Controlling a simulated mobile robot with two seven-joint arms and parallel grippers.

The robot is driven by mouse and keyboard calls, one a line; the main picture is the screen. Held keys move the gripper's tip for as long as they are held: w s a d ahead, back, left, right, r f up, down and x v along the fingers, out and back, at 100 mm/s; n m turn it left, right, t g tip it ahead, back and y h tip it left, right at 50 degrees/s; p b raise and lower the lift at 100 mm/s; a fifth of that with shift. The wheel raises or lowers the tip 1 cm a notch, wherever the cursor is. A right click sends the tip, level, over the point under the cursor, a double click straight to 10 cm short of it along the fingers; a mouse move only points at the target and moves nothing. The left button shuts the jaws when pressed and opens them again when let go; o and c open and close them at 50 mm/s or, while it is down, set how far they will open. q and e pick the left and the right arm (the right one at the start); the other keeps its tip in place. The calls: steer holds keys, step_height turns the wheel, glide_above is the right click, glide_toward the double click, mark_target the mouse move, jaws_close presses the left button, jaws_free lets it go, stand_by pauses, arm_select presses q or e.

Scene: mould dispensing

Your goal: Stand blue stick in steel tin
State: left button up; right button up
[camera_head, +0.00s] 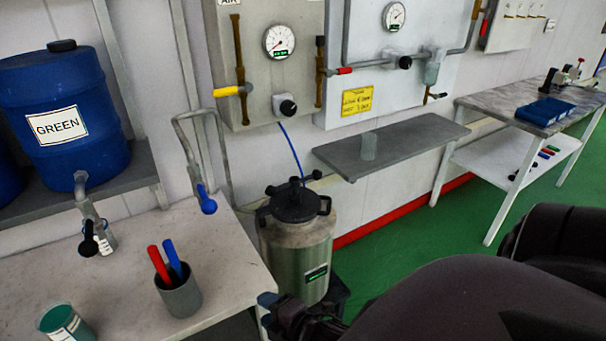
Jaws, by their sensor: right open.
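The blue stick (174,258) stands tilted in a grey tin (181,298), which I take to be the steel tin, on the pale table at lower left. A red stick (158,264) leans in the same tin, next to the blue one. Their lower ends are hidden inside the tin. My right gripper (272,308) is at the bottom of the view, right of the tin and clear of both sticks. It is dark, open and holds nothing that I can see. My left gripper is not in view.
A green-filled cup (66,324) stands at the lower left of the pale table (225,262). A blue drum (58,105) with a tap is above. A steel pressure pot (297,250) stands right of the table. A grey shelf (420,141) holds a small cup (369,146).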

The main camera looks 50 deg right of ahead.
steer(key=s+d+f+m+g, duration=0.1)
steer(key=s+f+m, duration=0.2)
steer(key=m, duration=0.4)
steer(key=s+d+f+m+g+h, duration=0.1)
steer(key=s+f+m, duration=0.2)
steer(key=s+m, duration=0.2)
steer(key=shift+f+m+g, duration=0.25)
steer(key=shift+m+g, duration=0.15)
steer(key=shift+m, duration=1.1)
